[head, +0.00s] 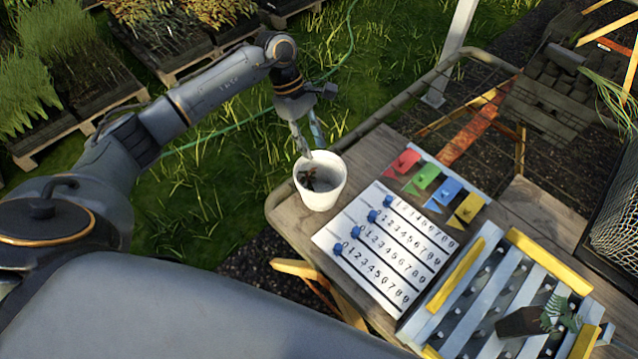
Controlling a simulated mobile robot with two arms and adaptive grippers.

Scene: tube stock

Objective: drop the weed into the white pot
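The white pot (337,193) stands on the left end of the wooden table. A small dark brown, leafy clump (309,178) lies inside it against the inner wall; it looks like the weed, but it is too small to be sure. My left gripper (313,151) points down just above the pot's far rim. Its two fingers are apart, with nothing visible between them. My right gripper is not in view.
Right of the pot lies a white number board (385,250) with blue sliders and coloured flags (436,181). A slatted grey and yellow rack (470,300) holds a dark soil plug (522,321) with green leaves. A dark mesh crate (615,215) stands at the right edge.

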